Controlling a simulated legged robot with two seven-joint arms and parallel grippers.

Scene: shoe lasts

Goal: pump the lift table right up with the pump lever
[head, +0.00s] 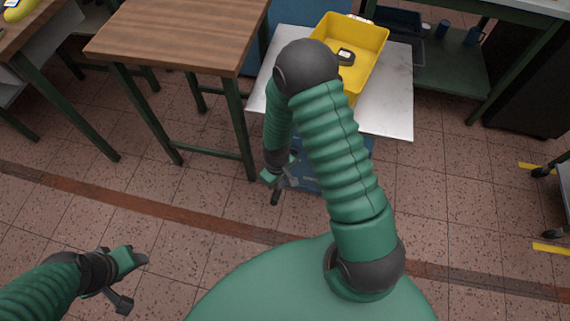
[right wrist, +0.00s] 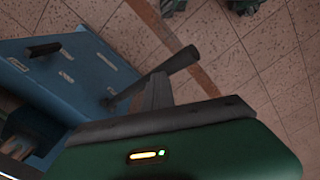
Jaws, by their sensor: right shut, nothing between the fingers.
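The lift table (head: 395,98) has a pale flat top and a blue base, which shows in the right wrist view (right wrist: 45,75). The pump lever (right wrist: 172,67) is a dark bar with a thicker grip, sticking out from the blue base. In the head view its dark end (head: 275,197) shows just below my right gripper (head: 280,182). My right gripper is shut and empty; in the wrist view its grey fingers (right wrist: 157,95) reach the lever's bar. I cannot tell whether they touch. My left gripper (head: 133,282) hangs over the floor at lower left, its opening unclear.
A yellow crate (head: 378,38) with a dark item (head: 346,56) inside stands on the lift table. A wooden-topped table (head: 180,35) is close on the left. A green-framed bench (head: 450,75) stands at back right. The tiled floor in front is clear.

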